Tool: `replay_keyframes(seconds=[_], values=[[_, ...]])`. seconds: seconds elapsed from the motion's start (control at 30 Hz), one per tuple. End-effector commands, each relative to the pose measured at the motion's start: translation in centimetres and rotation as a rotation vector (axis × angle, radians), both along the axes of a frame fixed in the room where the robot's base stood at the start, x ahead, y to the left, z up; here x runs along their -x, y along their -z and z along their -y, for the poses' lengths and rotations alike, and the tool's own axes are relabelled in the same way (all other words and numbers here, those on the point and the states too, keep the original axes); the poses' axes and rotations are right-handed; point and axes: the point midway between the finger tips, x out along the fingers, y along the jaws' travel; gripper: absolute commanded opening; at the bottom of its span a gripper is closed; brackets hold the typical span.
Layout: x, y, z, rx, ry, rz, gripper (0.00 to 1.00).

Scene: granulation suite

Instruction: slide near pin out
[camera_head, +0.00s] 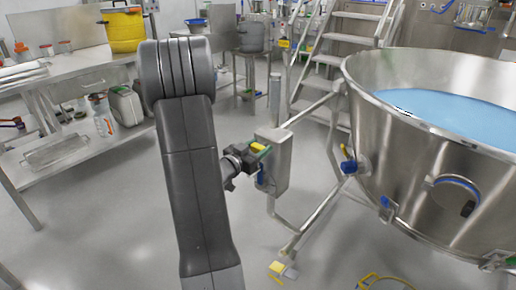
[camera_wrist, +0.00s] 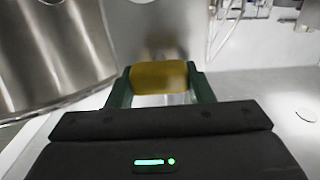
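My gripper (camera_head: 254,152) is at the upper front of a grey metal box on a post (camera_head: 275,170), right of my arm. In the wrist view its two green fingers (camera_wrist: 160,82) stand on either side of a yellow block-shaped handle (camera_wrist: 160,77). The handle fills the space between them, and the fingers look shut on it. The pin itself is hidden. A blue part (camera_head: 261,178) hangs just below the gripper.
A large steel bowl (camera_head: 430,130) with blue contents stands right of the box, joined to its post by frame tubes (camera_head: 322,215). Metal stairs (camera_head: 330,60) rise behind. A bench (camera_head: 75,75) with a yellow pot is at left. Floor left of the post is clear.

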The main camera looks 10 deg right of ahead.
Motion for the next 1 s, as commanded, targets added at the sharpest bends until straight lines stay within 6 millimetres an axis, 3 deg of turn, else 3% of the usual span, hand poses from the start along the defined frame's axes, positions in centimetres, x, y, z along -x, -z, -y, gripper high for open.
replay_keyframes(seconds=[0.07,0.4,0.67,0.7,0.8,1.0], values=[[0.0,0.0,0.0,0.000,0.001,0.000,0.06],[1.7,0.0,-2.2,-0.001,0.000,-0.001,0.06],[1.8,0.1,-2.2,-0.002,0.003,-0.002,0.06],[1.8,0.1,-2.2,-0.003,0.003,-0.001,0.55],[1.8,0.1,-2.2,-0.002,0.002,-0.001,0.69],[1.7,0.1,-2.2,-0.001,0.002,-0.001,0.69]])
